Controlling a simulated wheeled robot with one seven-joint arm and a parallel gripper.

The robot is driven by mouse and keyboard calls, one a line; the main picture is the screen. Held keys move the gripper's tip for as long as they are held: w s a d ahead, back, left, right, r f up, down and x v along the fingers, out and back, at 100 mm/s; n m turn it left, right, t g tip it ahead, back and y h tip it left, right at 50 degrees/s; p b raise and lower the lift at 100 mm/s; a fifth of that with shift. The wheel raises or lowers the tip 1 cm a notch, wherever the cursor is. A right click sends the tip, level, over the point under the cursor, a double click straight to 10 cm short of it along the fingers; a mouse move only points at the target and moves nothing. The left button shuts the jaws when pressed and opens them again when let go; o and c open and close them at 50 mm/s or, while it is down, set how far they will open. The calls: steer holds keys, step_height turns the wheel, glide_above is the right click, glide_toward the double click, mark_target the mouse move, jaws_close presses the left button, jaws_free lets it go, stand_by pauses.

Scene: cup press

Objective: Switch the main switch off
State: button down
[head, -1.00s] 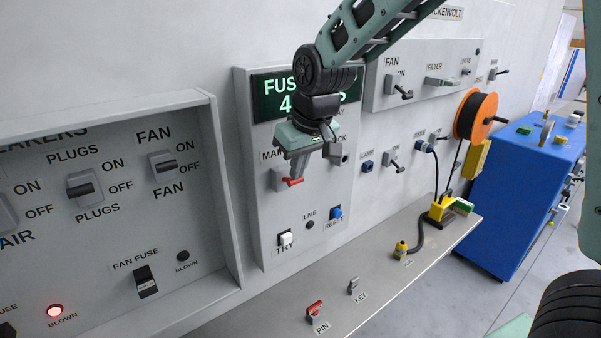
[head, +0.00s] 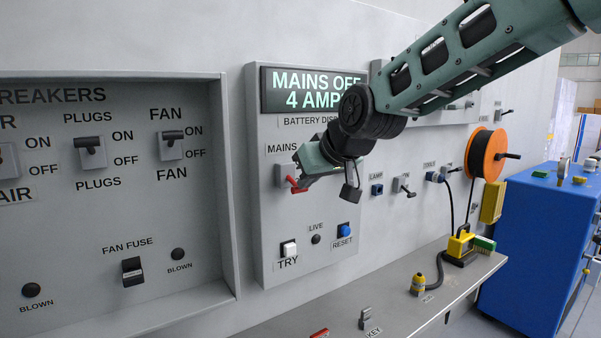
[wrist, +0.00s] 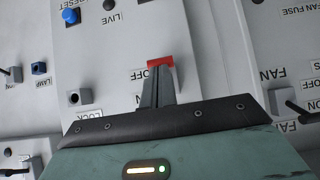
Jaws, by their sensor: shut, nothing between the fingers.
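The main switch has a red handle (head: 297,186) beside the MAINS label on the grey battery panel. The handle slants down and to the right in the head view. The panel's display (head: 313,90) reads MAINS OFF, 4 AMP, partly covered by my arm. My gripper (head: 300,178) is shut and empty, right at the red handle. In the wrist view the closed fingers (wrist: 157,88) point at the red handle (wrist: 160,62), with the word OFF beside it. Whether they touch it I cannot tell. The switch's base is partly hidden by my gripper.
A breaker box (head: 225,190) with AIR, PLUGS and FAN switches is at left. The TRY button (head: 289,249) and blue RESET button (head: 344,230) are below the gripper. A shelf (head: 400,300) with a key and yellow items runs along the bottom. A blue cabinet (head: 530,250) stands at right.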

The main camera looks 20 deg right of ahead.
steer(key=shift+f+b, duration=0.75)
steer(key=shift+b, duration=0.05)
steer(key=shift+r, duration=0.15)
